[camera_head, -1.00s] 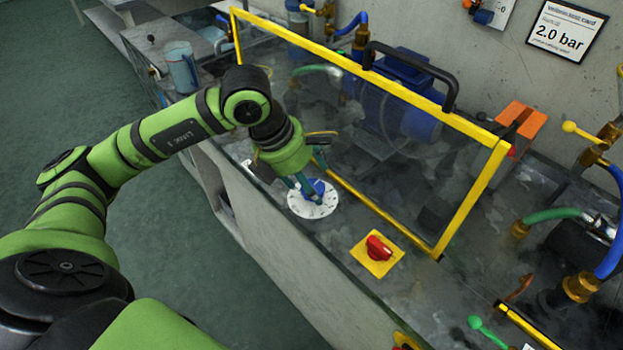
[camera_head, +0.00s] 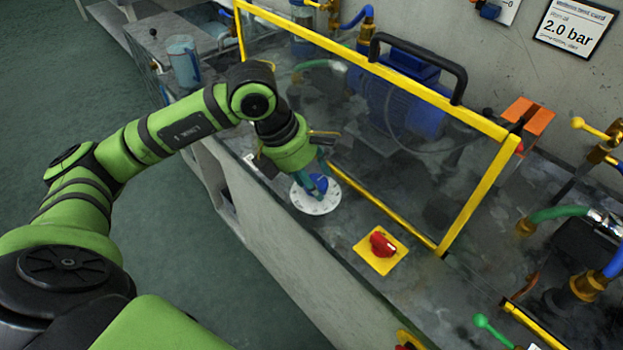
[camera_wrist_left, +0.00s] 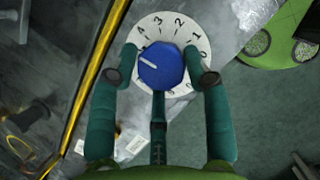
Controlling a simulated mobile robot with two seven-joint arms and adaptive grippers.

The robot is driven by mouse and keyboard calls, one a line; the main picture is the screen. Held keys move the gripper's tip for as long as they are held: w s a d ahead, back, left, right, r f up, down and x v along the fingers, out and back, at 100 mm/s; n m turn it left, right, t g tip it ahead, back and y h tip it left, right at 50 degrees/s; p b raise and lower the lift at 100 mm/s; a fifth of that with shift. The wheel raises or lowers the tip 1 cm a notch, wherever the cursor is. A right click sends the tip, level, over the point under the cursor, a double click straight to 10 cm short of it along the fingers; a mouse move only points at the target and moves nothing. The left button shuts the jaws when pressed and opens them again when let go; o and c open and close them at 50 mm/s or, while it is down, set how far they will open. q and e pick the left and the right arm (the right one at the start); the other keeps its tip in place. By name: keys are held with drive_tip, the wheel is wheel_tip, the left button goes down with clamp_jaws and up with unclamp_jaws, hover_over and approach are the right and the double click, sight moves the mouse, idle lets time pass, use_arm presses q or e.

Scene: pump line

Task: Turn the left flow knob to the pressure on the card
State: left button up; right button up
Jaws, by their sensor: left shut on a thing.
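The blue flow knob (camera_head: 318,184) sits on a white round dial (camera_head: 316,207) on the bench top. In the left wrist view the knob (camera_wrist_left: 162,68) has a white pointer line toward the upper left, left of the 3 and close to the 4 on the dial (camera_wrist_left: 150,25). My left gripper (camera_wrist_left: 160,72) is shut on the knob, one finger on each side; it also shows in the head view (camera_head: 318,178). The card (camera_head: 575,24) on the back wall reads 2.0 bar. My right gripper is not in view.
A yellow-framed clear guard (camera_head: 480,205) with a black handle stands right behind the dial. A red switch on a yellow plate (camera_head: 381,264) is to the right. A blue pump motor (camera_head: 405,100) is behind the guard. A bluish jug (camera_head: 184,62) stands at the left.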

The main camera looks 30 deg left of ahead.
use_arm(q)
drive_tip(key=shift+d+r, duration=0.1)
drive_tip(key=shift+d, duration=0.1)
drive_tip(key=o, duration=1.1)
drive_tip(key=shift+w+d, duration=0.1)
drive_tip(key=shift+r, duration=0.15)
drive_tip(key=v, duration=1.1)
drive_tip(key=shift+r, duration=0.35)
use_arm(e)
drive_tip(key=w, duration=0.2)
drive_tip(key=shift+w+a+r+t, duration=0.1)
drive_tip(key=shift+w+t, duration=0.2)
use_arm(q)
drive_tip(key=shift+s+f, duration=0.1)
drive_tip(key=shift+s, duration=0.15)
